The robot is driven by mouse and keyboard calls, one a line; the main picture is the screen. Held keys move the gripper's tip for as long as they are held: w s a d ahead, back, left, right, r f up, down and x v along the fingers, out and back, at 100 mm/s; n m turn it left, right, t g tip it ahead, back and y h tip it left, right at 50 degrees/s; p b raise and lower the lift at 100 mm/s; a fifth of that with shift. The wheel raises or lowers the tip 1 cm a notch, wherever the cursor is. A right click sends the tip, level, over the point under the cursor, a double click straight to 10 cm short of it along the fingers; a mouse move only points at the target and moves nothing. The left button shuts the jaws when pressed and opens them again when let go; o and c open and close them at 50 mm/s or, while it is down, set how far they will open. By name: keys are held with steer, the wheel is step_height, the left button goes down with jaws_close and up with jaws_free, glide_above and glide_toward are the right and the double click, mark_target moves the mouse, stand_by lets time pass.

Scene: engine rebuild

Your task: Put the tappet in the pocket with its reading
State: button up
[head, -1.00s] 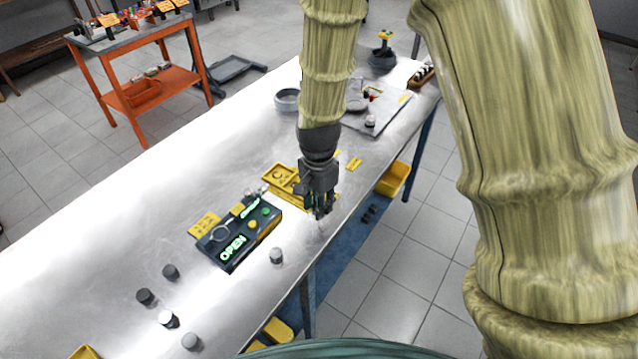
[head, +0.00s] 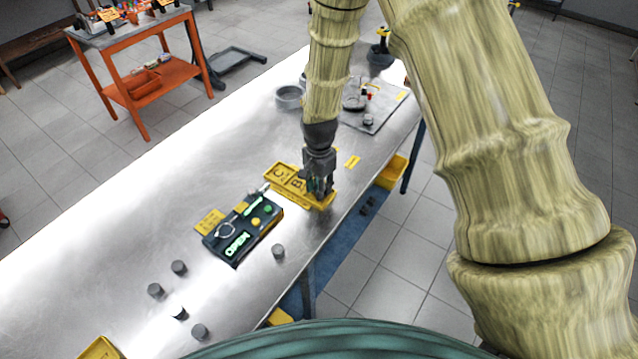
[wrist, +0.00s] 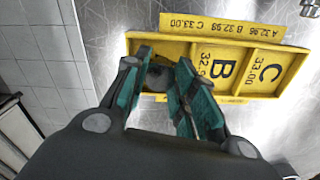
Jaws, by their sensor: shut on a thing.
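The yellow pocket tray (head: 271,180) lies on the metal bench in the head view; it also shows in the wrist view (wrist: 290,46). Its pockets B (wrist: 222,70) and C (wrist: 267,73) are bare, marked 32.98 and 33.00. My gripper (head: 320,193) is at the tray's near right end. In the wrist view my gripper (wrist: 163,76) is shut on a grey tappet (wrist: 158,78), over the tray's left end pocket. The fingers hide most of the tappet and that pocket's marking. I cannot tell whether the tappet touches the floor of the pocket.
A dark gauge box (head: 240,236) reading OPEN stands left of the tray. A grey tappet (head: 278,251) is beside it, and several more (head: 179,267) stand nearer me. A yellow label (wrist: 222,29) lists A 32.96, B 32.98, C 33.00. A yellow bin (head: 393,172) sits past the bench edge.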

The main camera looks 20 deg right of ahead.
steer(key=shift+s+f, duration=0.15)
steer(key=shift+f, duration=0.2)
steer(key=o, duration=1)
steer(key=shift+c, duration=0.2)
steer(key=shift+r, duration=0.1)
step_height(320, 180, up, 12)
steer(key=b, duration=0.4)
steer(key=shift+b, duration=0.4)
steer(key=shift+r, duration=0.1)
